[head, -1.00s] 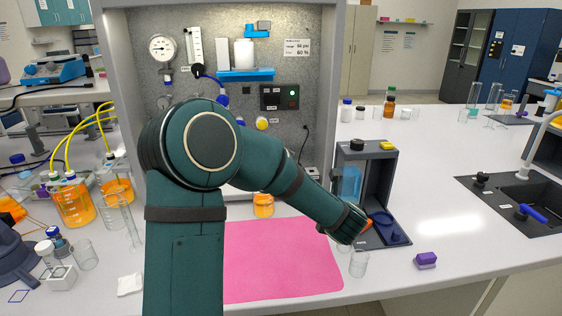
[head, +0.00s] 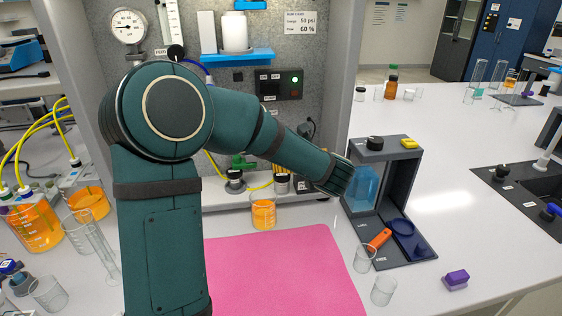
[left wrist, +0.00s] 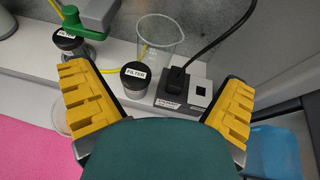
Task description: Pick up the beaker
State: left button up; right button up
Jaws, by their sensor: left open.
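Several clear beakers are in view; I cannot tell which one the task means. In the left wrist view, an empty glass beaker (left wrist: 160,38) stands behind a black-lidded jar labelled FILTER (left wrist: 134,78). My left gripper (left wrist: 160,65) is open and empty, its yellow fingers spread either side of that jar and beaker, apart from both. In the head view its fingers are hidden behind my arm. A beaker of orange liquid (head: 263,212) stands behind the pink mat. Two empty beakers, (head: 365,258) and (head: 383,290), stand right of the mat. My right gripper is not in view.
A dark stand (head: 410,200) with a blue container (head: 362,188) and an orange-handled tool (head: 379,240) is beside my wrist. A pink mat (head: 280,270) covers the front bench. A purple block (head: 456,278) lies at right.

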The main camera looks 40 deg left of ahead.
pick_arm(q)
jog(key=x, duration=1.3)
jog(key=shift+w+a+b, duration=0.1)
jog(key=shift+a+b, duration=0.25)
jog(key=c, duration=1.1)
jog(key=shift+c, duration=0.2)
